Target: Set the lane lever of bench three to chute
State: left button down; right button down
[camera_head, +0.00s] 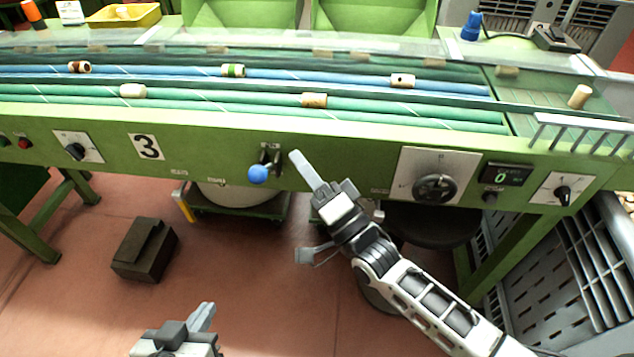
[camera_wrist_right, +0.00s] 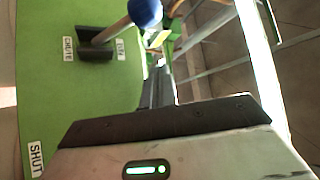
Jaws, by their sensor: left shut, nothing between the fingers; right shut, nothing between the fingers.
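Bench three's green front panel (camera_head: 110,118) carries a white "3" sign (camera_head: 146,147). The lane lever (camera_head: 258,174) has a blue ball knob and sticks out of a dark slot in the panel, with the knob low and left of the slot. In the right wrist view, the lever's blue knob (camera_wrist_right: 145,12) lies toward the side away from the CHUTE label (camera_wrist_right: 68,49); a second label (camera_wrist_right: 121,50) is hard to read. My right gripper (camera_head: 297,160) is shut and empty, just right of the knob, apart from it. My left gripper (camera_head: 205,314) is shut and empty, low over the floor.
A dial (camera_head: 435,187), a counter (camera_head: 503,174) and a small knob (camera_head: 563,194) sit to the right on the panel. Another knob (camera_head: 76,151) is at left. Corks lie on the lanes above. A dark step block (camera_head: 145,248) stands on the open floor.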

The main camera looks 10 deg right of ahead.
aim_at(263, 170)
jog(key=shift+w+a+f, duration=0.1)
jog(key=shift+a+f, duration=0.05)
jog(key=shift+a, duration=0.95)
jog(key=shift+w+a+f, duration=0.1)
jog(key=shift+a+f, duration=0.05)
jog(key=shift+a, duration=0.9)
jog(key=shift+d+f, duration=0.1)
